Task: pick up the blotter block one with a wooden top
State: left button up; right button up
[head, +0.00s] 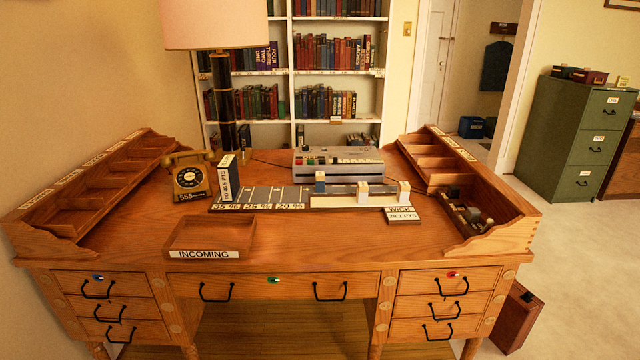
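Three small blocks stand in a row on the strips at the middle of the desk. The left block (320,182) looks blue with a pale, tan upper part. The middle block (362,189) and the right block (403,189) look white with tan, wood-coloured tops. They are too small to tell which is blotter block one. Several small dark and grey pieces (472,214) lie in the right-hand desk organizer and are hard to make out. Neither of my grippers is in view.
The wooden desk (330,255) holds a grey machine (338,162) behind the blocks, a gold telephone (190,177), a tall boxed book (229,177), an INCOMING tray (212,235) and a WICK sign (402,215). A lamp (218,75) stands at the back left. The front middle is clear.

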aim_at(319, 175)
jog(key=u, duration=0.65)
jog(key=i, duration=1.2)
